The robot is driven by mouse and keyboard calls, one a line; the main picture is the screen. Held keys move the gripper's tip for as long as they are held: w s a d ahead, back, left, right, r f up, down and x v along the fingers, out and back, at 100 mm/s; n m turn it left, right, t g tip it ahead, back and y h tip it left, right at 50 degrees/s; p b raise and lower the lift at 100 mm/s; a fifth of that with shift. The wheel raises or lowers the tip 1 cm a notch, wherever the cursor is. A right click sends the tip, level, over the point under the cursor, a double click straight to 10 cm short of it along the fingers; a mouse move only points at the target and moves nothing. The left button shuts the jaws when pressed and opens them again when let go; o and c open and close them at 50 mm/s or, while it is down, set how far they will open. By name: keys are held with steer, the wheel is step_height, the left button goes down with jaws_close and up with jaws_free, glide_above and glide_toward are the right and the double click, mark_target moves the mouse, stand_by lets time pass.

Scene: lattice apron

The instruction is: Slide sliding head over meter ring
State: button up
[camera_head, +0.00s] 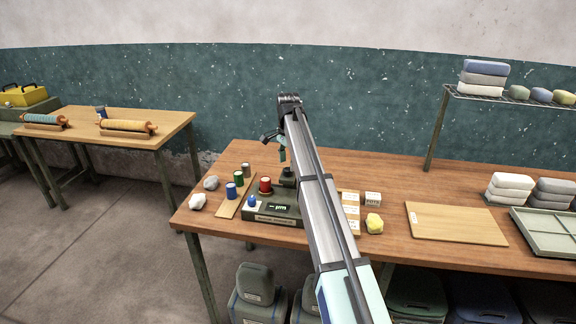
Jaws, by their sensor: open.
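A dark measuring instrument (262,214) with a small lit display reading "µm" sits on the wooden table, partly behind my arm. A dark upright part (288,176), perhaps the sliding head, stands at its back right. A red cylinder (265,185) is on the instrument's left side, above a ring-like base. I cannot tell for sure which part is the meter ring.
A wooden strip (228,208) with blue, green and grey cylinders lies to the left, beside two pale lumps. Right of my arm are white cards (350,208), a yellow lump (374,223), a bare board (455,223) and a tray (550,238). A wire shelf (520,98) stands at the back right.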

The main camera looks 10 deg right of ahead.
mark_target(288, 181)
steer(key=shift+f, duration=1.35)
jaws_close()
